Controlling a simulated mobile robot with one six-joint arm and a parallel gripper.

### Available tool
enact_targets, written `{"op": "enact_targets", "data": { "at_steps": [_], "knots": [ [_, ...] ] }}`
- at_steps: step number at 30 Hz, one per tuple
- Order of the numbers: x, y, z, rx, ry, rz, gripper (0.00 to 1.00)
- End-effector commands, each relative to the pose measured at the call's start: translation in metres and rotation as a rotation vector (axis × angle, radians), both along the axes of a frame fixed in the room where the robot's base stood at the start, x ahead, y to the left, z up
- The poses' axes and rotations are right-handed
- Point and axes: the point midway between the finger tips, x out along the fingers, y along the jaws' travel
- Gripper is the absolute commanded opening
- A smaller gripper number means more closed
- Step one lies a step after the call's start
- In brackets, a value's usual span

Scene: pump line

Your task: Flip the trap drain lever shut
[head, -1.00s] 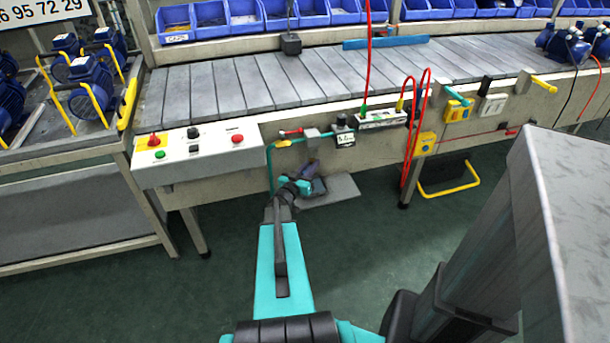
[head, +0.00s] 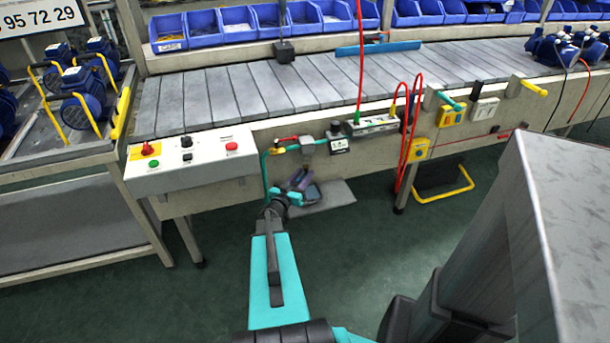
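My gripper (head: 302,179) is at the end of my teal and black arm, below the pipe fittings on the conveyor's front side. It is small and blurred, and I cannot tell whether its fingers are apart. Above it a teal pipe (head: 265,175) runs up to a yellow handle (head: 277,151), a red handle (head: 287,139), a grey fitting (head: 307,146) and a dark-topped unit with a white label (head: 338,146). I cannot tell which part is the trap drain lever or how it is set. My gripper does not visibly touch the handles.
A control box (head: 192,162) with buttons juts out at left of the pipe. A grey plate (head: 328,197) lies low behind my gripper. Red hoses (head: 405,150) hang at right. Farther right are a teal handle (head: 451,100) and another yellow handle (head: 533,87). The green floor in front is open.

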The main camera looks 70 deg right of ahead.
Motion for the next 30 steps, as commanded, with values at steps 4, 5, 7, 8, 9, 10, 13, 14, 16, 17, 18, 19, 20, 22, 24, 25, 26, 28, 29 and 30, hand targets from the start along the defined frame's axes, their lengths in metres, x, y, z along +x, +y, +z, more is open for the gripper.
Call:
{"op": "enact_targets", "data": {
  "at_steps": [4,5,7,8,9,10,13,14,16,17,18,19,20,22,24,25,26,28,29,30],
  "knots": [
    [0.001,0.021,0.001,0.000,0.000,0.000,0.32],
    [0.002,0.025,0.001,0.000,0.000,0.000,0.32],
    [0.003,0.034,0.001,0.001,0.001,0.001,0.32],
    [0.003,0.038,0.001,0.001,0.001,0.001,0.32],
    [0.003,0.043,0.000,0.001,0.001,0.000,0.32],
    [0.004,0.047,0.001,0.000,0.001,0.000,0.32],
    [0.006,0.061,0.001,0.001,0.000,0.001,0.32],
    [0.006,0.065,0.001,0.001,0.000,0.000,0.32],
    [0.008,0.075,0.001,0.000,0.001,0.001,0.32],
    [0.008,0.079,0.000,0.000,0.001,0.001,0.32],
    [0.008,0.085,0.000,0.001,0.001,0.001,0.32],
    [0.008,0.089,0.000,0.001,0.001,0.000,0.32],
    [0.009,0.092,0.000,0.001,0.001,0.000,0.32],
    [0.010,0.100,0.000,0.001,0.000,0.000,0.32],
    [0.011,0.106,0.000,0.001,0.000,-0.001,0.32],
    [0.011,0.108,0.000,0.000,0.000,-0.001,0.32],
    [0.011,0.110,0.000,0.000,0.000,-0.002,0.32],
    [0.012,0.114,0.000,0.000,0.000,-0.002,0.32],
    [0.012,0.114,0.000,0.000,0.000,-0.002,0.32],
    [0.012,0.115,0.000,0.000,0.000,-0.002,0.32]
  ]
}}
